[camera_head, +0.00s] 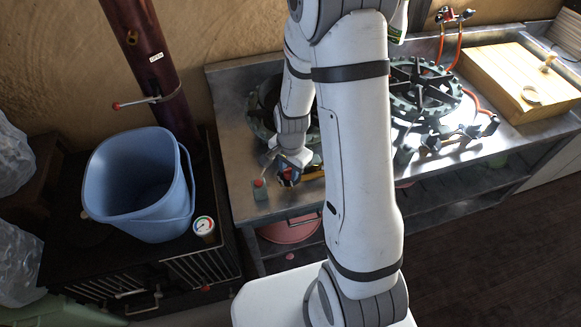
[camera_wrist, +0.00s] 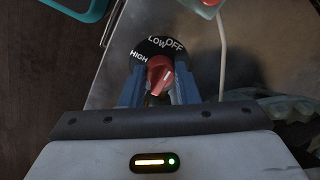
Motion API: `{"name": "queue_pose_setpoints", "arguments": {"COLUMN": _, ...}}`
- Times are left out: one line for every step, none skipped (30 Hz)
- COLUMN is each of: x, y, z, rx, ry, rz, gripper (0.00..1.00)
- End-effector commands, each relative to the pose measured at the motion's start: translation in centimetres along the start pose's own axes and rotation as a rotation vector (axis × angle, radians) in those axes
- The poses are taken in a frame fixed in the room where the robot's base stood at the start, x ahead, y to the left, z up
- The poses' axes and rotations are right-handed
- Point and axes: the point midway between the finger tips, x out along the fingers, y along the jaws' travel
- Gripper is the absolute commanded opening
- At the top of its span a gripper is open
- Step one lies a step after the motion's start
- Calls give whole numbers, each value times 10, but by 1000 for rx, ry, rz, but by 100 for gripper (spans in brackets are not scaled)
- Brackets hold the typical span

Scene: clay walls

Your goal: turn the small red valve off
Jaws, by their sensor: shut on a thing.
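The small red valve (camera_wrist: 160,74) shows in the wrist view in front of a black dial plate (camera_wrist: 140,52) lettered HIGH, LOW and OFF. My gripper (camera_wrist: 159,88) has its two blue fingers on either side of the red valve and is shut on it. The valve's narrow end points up towards the lettering, but I cannot tell exactly which word it marks. In the head view my gripper (camera_head: 290,165) is low at the front left of the metal stove bench, and my arm hides part of the burners. A bit of red (camera_head: 287,174) shows at my fingertips.
A blue bucket (camera_head: 140,185) and a gauge (camera_head: 204,227) are further left.

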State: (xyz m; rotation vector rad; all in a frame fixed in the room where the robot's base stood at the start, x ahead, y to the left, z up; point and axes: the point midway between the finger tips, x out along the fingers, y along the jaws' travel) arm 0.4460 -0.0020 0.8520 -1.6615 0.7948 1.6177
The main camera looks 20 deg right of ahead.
Motion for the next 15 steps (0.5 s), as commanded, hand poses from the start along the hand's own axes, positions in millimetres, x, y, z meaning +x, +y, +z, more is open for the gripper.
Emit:
{"name": "queue_pose_setpoints", "arguments": {"x": 0, "y": 0, "z": -2, "rx": 15, "ry": 3, "rz": -2, "gripper": 5}}
{"name": "queue_pose_setpoints", "arguments": {"x": 0, "y": 0, "z": -2, "rx": 22, "ry": 4, "rz": -2, "gripper": 5}}
{"name": "queue_pose_setpoints", "arguments": {"x": 0, "y": 0, "z": -2, "rx": 31, "ry": 4, "rz": -2, "gripper": 5}}
{"name": "queue_pose_setpoints", "arguments": {"x": 0, "y": 0, "z": -2, "rx": 37, "ry": 5, "rz": -2, "gripper": 5}}
{"name": "queue_pose_setpoints", "arguments": {"x": 0, "y": 0, "z": -2, "rx": 41, "ry": 5, "rz": -2, "gripper": 5}}
{"name": "queue_pose_setpoints", "arguments": {"x": 0, "y": 0, "z": -2, "rx": 45, "ry": 5, "rz": -2, "gripper": 5}}
{"name": "queue_pose_setpoints", "arguments": {"x": 0, "y": 0, "z": -2, "rx": 48, "ry": 5, "rz": -2, "gripper": 5}}
{"name": "queue_pose_setpoints", "arguments": {"x": 0, "y": 0, "z": -2, "rx": 50, "ry": 5, "rz": -2, "gripper": 5}}
{"name": "queue_pose_setpoints", "arguments": {"x": 0, "y": 0, "z": -2, "rx": 53, "ry": 5, "rz": -2, "gripper": 5}}
{"name": "queue_pose_setpoints", "arguments": {"x": 0, "y": 0, "z": -2, "rx": 54, "ry": 6, "rz": -2, "gripper": 5}}
{"name": "queue_pose_setpoints", "arguments": {"x": 0, "y": 0, "z": -2, "rx": 55, "ry": 6, "rz": -2, "gripper": 5}}
{"name": "queue_pose_setpoints", "arguments": {"x": 0, "y": 0, "z": -2, "rx": 55, "ry": 5, "rz": -2, "gripper": 5}}
{"name": "queue_pose_setpoints", "arguments": {"x": 0, "y": 0, "z": -2, "rx": 55, "ry": 5, "rz": -2, "gripper": 5}}
{"name": "queue_pose_setpoints", "arguments": {"x": 0, "y": 0, "z": -2, "rx": 55, "ry": 5, "rz": -2, "gripper": 5}}
{"name": "queue_pose_setpoints", "arguments": {"x": 0, "y": 0, "z": -2, "rx": 55, "ry": 5, "rz": -2, "gripper": 5}}
